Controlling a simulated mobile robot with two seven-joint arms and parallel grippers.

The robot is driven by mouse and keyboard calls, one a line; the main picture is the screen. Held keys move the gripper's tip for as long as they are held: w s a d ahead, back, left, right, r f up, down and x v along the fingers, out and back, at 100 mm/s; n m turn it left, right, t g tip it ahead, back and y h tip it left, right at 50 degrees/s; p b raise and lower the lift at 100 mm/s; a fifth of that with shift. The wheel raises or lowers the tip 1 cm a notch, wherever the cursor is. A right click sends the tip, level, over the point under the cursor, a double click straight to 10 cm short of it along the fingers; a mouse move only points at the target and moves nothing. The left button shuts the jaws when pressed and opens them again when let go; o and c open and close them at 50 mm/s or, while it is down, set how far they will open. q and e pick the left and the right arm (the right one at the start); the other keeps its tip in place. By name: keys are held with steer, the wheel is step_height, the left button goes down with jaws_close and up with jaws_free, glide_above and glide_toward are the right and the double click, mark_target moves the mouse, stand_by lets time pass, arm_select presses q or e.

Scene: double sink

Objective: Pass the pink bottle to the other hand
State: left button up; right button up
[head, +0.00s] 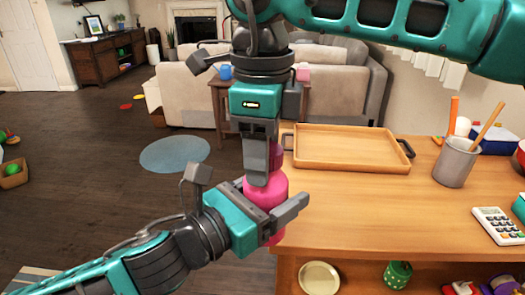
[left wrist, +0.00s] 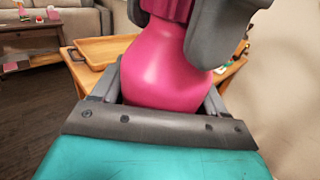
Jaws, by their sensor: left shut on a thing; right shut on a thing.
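The pink bottle (head: 269,190) stands roughly upright just off the left edge of the wooden table, held by both of my grippers. My left gripper (head: 272,207) comes in from the lower left and is shut around its wide body. My right gripper (head: 264,165) points down from above and is shut on the upper part, hiding most of the neck. In the left wrist view, the bottle's rounded shoulder (left wrist: 165,70) fills the middle between my left fingers, and the right gripper's grey fingers (left wrist: 222,32) flank the neck.
A wooden tray (head: 345,150) lies on the table (head: 385,215), right of the bottle. A grey cup with utensils (head: 456,162) and a calculator (head: 497,225) are farther right. A shelf below holds a round tin (head: 319,277) and a green container (head: 398,274). Open floor lies to the left.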

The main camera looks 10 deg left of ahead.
steer(key=c, duration=0.3)
arm_select(q)
steer(key=o, duration=1.1)
arm_select(e)
steer(key=shift+c, duration=0.9)
arm_select(q)
steer(key=v, duration=0.7)
steer(key=s+a+f+m+g+y, duration=0.1)
steer(key=s+a+f+m+y, duration=0.1)
steer(key=f+m, duration=0.8)
steer(key=s+a+f+m+g+y, duration=0.1)
steer(key=a+f+m+y, duration=0.3)
steer(key=f+m, duration=0.6)
steer(key=s+a+f+m+y, duration=0.3)
steer(key=a+f+m, duration=0.1)
steer(key=f+m, duration=0.6)
step_height(320, 180, down, 2)
steer(key=shift+f+g+y, duration=0.1)
steer(key=shift+g+y, duration=0.3)
steer(key=shift+s, duration=0.1)
